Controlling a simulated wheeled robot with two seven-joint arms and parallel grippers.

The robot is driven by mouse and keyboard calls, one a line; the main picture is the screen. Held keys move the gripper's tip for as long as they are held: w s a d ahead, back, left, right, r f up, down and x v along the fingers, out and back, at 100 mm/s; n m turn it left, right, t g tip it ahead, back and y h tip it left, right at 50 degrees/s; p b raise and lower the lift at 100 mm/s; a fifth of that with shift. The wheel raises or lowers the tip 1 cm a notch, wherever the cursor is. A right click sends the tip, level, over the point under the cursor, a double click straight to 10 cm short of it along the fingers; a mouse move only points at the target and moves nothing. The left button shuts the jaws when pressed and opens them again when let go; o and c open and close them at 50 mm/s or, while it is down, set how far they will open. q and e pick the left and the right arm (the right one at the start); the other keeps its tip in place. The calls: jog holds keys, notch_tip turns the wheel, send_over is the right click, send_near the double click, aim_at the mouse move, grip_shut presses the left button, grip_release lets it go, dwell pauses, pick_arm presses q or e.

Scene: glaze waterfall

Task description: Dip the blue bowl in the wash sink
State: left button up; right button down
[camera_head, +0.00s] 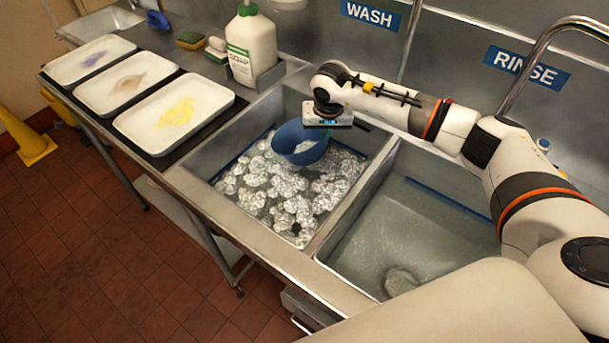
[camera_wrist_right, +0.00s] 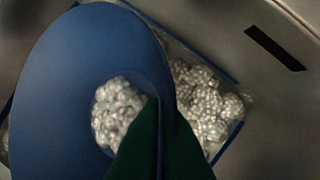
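My right gripper (camera_head: 324,124) is above the bowl. In the right wrist view the bowl (camera_wrist_right: 85,55) is large, and the gripper's dark green fingers (camera_wrist_right: 160,140) are close together at its rim, shut on it. A patch of foam shows within the bowl's outline; I cannot tell whether it lies inside. The fingertips are hidden in the head view. My left gripper is out of view.
The rinse sink (camera_head: 420,235) is right of the wash sink, behind a metal divider (camera_head: 352,195). A white soap bottle (camera_head: 250,45) stands behind the wash sink. Three white trays with coloured smears, including the nearest tray (camera_head: 140,125), lie left. Curved taps (camera_head: 520,75) rise behind.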

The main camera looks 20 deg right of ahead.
jog(key=w+d+p+v, duration=0.1)
jog(key=w+p+v, duration=0.2)
jog(key=p+v, duration=0.4)
jog(key=shift+v, duration=3.8)
jog(key=shift+w+d, duration=0.1)
jog(key=shift+w, duration=0.05)
